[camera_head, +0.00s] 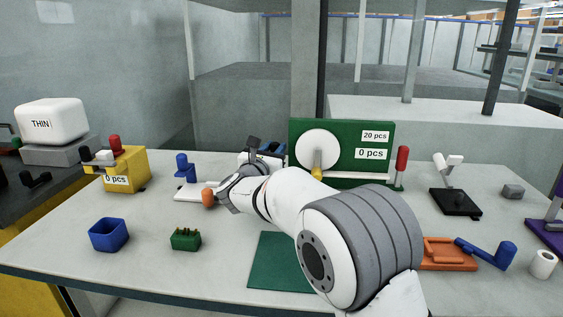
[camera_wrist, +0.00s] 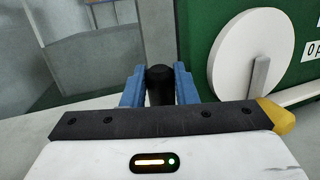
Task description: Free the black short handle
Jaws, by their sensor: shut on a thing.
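The black short handle (camera_wrist: 160,86) shows in the wrist view as a dark upright rounded cylinder between the two blue fingers of my gripper (camera_wrist: 159,88). The fingers are shut on it, one on each side. Its lower part is hidden behind the dark bar of my gripper, so I cannot tell what it is fixed to. In the head view my gripper (camera_head: 269,148) is at the back of the table, left of the green board, and the handle cannot be made out there.
The green board (camera_head: 350,178) with a white disc (camera_head: 317,147) stands close to the right of my gripper. A white-based stand with a blue post (camera_head: 182,165) is to the left. An orange tray (camera_head: 440,264) lies right.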

